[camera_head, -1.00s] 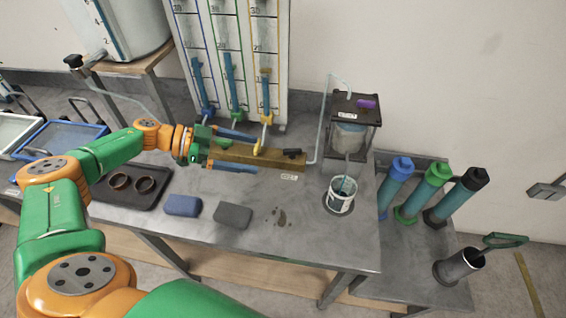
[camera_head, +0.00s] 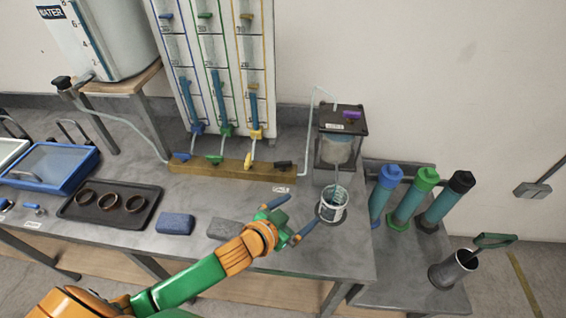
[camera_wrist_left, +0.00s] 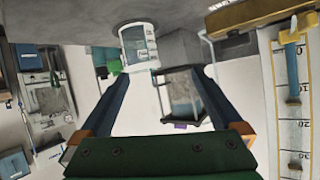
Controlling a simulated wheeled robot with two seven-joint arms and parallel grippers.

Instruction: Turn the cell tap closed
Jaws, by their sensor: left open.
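A wooden manifold bar (camera_head: 228,168) under the gauge columns carries several taps. The black tap (camera_head: 283,164) is at its right end, above a small white label (camera_head: 282,188) too small to read surely; its handle lies sideways along the bar. The yellow tap (camera_head: 248,161) points up and down across the bar. The green tap (camera_head: 214,159) and blue tap (camera_head: 181,156) lie roughly sideways. My left gripper (camera_head: 303,210) is open and empty, in front of the bar and just left of the white cup (camera_head: 333,205). The cup also shows between its fingers in the left wrist view (camera_wrist_left: 138,48).
A dark-framed box (camera_head: 336,148) with a tube stands behind the cup. A tray of rings (camera_head: 72,212), a blue block (camera_head: 175,224) and a grey block (camera_head: 224,229) lie on the table's front half. Coloured cylinders (camera_head: 410,203) stand on a lower table at right.

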